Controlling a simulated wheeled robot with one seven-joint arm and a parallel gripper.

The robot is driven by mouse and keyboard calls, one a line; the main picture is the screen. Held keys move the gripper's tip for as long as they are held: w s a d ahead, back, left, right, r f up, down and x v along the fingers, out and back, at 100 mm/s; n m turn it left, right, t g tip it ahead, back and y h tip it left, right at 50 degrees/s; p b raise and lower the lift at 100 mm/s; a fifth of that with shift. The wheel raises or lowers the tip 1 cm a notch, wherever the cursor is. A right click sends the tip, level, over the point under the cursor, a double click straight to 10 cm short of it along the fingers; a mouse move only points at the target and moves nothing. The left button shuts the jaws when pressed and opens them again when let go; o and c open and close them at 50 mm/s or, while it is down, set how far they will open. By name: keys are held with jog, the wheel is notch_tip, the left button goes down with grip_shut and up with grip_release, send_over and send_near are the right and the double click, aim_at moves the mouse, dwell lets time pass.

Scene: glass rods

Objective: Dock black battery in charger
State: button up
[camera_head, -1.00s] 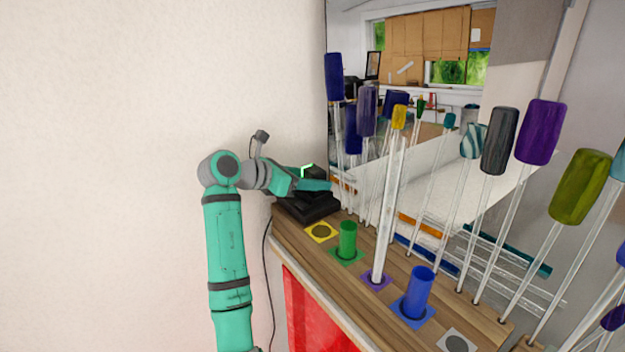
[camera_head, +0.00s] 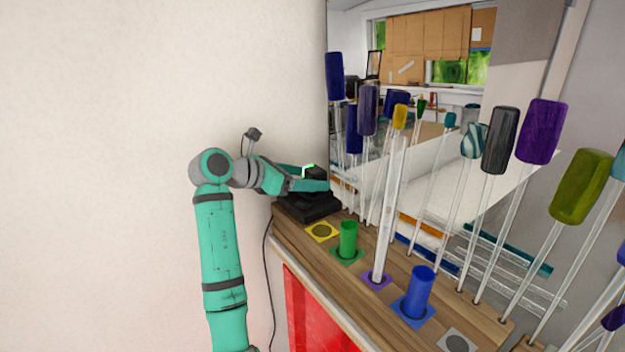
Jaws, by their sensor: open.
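The black charger (camera_head: 308,208) sits at the far left end of the wooden bench top. The black battery (camera_head: 315,173) stands on top of the charger, with a lit green line along its upper edge. My gripper (camera_head: 308,180) is open at the battery, reaching in from the left with its teal fingers. One finger passes in front of the battery's lower part and hides where it meets the charger. I cannot tell whether the fingers touch the battery.
Tall glass rods with coloured handles (camera_head: 501,140) stand in a row right of the charger. A green tube (camera_head: 347,240), a blue tube (camera_head: 417,290) and a clear rod (camera_head: 381,240) stand on coloured squares along the bench. A black cable hangs at the bench's left edge. A pale wall is on the left.

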jog(key=v, duration=1)
jog(key=shift+w, duration=0.1)
